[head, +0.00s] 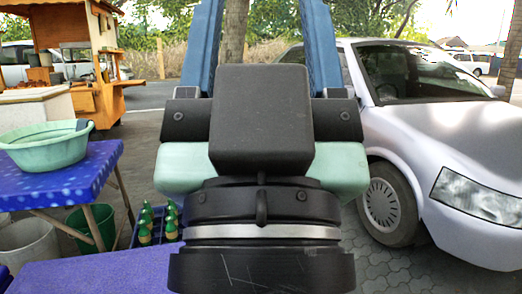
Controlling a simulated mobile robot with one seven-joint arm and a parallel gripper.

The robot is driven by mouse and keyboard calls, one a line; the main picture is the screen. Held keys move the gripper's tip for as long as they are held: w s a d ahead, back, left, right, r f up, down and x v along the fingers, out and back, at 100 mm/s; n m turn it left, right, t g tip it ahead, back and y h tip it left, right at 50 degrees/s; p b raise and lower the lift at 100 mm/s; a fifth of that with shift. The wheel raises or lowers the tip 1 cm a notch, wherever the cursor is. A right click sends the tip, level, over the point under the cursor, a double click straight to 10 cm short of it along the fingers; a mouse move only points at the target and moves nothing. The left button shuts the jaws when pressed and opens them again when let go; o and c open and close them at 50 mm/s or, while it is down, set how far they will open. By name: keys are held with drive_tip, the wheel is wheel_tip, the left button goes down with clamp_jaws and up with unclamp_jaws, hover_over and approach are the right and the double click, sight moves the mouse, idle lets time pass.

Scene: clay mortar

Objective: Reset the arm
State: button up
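My gripper (262,12) fills the middle of the head view, close to the camera and pointing up in the picture. Its two blue fingers stand wide apart, with a tree trunk and background showing between them. I see nothing held between the fingers. The tips reach the top edge of the picture, so their ends may be cut off. The black and pale green gripper body hides much of the scene behind it.
A blue table (103,160) at left holds a green basin (45,150). A purple surface (95,272) lies in front. A silver car (440,140) stands at right, a food cart (75,50) behind left.

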wheel_tip(320, 180, up, 30)
drive_tip(key=p, duration=2.8)
